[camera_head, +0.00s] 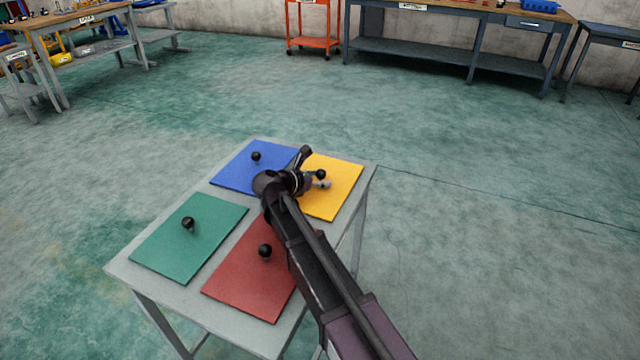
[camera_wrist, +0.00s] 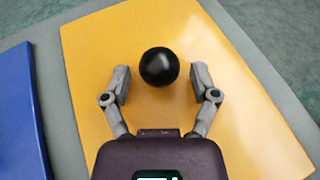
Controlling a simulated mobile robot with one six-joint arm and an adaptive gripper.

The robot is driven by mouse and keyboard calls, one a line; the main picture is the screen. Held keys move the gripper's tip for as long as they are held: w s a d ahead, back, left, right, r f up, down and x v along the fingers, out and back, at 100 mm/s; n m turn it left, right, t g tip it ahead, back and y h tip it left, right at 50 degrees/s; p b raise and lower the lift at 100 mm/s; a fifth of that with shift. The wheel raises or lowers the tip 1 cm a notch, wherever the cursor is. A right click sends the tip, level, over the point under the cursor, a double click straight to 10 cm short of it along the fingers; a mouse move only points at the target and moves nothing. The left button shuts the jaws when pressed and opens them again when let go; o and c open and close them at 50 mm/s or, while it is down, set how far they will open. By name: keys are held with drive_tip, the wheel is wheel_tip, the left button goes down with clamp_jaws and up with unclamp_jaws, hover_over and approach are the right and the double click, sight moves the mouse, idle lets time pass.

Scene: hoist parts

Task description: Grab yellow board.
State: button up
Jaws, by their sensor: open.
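The yellow board (camera_head: 340,190) lies flat at the far right of a small grey table (camera_head: 125,267). A round black knob (camera_head: 320,174) stands up from it. In the wrist view the yellow board (camera_wrist: 240,130) fills most of the picture, with the black knob (camera_wrist: 158,67) near the top middle. My gripper (camera_wrist: 160,82) is open, one finger on each side of the knob's near part, with visible gaps on both sides. It holds nothing. In the head view my arm hides the board's left part and my gripper (camera_head: 322,180) is small beside the knob.
A blue board (camera_head: 235,172), a green board (camera_head: 170,245) and a red board (camera_head: 240,285), each with a black knob, lie on the same table. My arm passes over the red board. Workbenches (camera_head: 450,50) and an orange cart (camera_head: 313,43) stand far back. The floor around is clear.

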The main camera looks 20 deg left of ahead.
sight(319, 172)
clamp_jaws()
drive_tip(key=shift+r, duration=0.15)
idle(0.4)
wheel_tip(319, 172, up, 10)
drive_tip(key=p, duration=1)
idle(0.5)
